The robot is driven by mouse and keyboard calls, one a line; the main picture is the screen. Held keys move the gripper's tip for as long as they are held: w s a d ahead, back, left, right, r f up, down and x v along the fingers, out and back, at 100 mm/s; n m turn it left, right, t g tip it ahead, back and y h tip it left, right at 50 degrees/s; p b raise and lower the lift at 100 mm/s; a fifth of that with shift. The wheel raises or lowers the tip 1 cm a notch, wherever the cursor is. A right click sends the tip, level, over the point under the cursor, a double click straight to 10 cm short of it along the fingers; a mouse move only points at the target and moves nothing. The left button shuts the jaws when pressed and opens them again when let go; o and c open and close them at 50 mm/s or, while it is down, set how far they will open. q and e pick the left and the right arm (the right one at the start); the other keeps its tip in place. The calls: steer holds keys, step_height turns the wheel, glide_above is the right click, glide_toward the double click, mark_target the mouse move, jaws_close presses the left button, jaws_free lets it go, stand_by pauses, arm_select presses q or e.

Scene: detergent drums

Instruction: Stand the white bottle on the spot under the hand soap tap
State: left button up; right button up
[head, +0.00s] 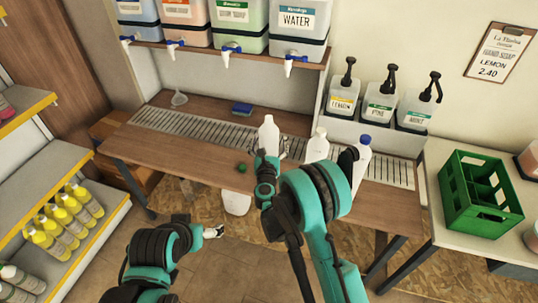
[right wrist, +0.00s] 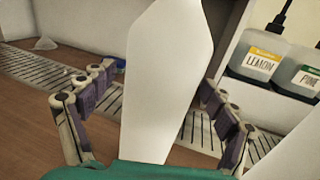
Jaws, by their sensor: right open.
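A white bottle (head: 268,134) stands upright on the counter, below the row of drums; it fills the middle of the right wrist view (right wrist: 165,75). My right gripper (head: 270,156) is open, with its fingers on either side of the bottle and visible gaps in the right wrist view (right wrist: 160,92). The green drum (head: 231,14) has a blurred label that seems to read soap, and a blue-handled tap (head: 227,52). The slatted grate (head: 200,131) runs below the taps. My left gripper (head: 213,231) is low, in front of the counter; its fingers are unclear.
Two more white bottles stand to the right, one white-capped (head: 317,146) and one blue-capped (head: 362,152). A green ball-like item (head: 242,168), a blue sponge (head: 242,109) and a funnel (head: 179,98) are on the counter. A green crate (head: 480,205) stands at right.

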steer(key=c, duration=1.4)
steer(key=shift+r, duration=0.15)
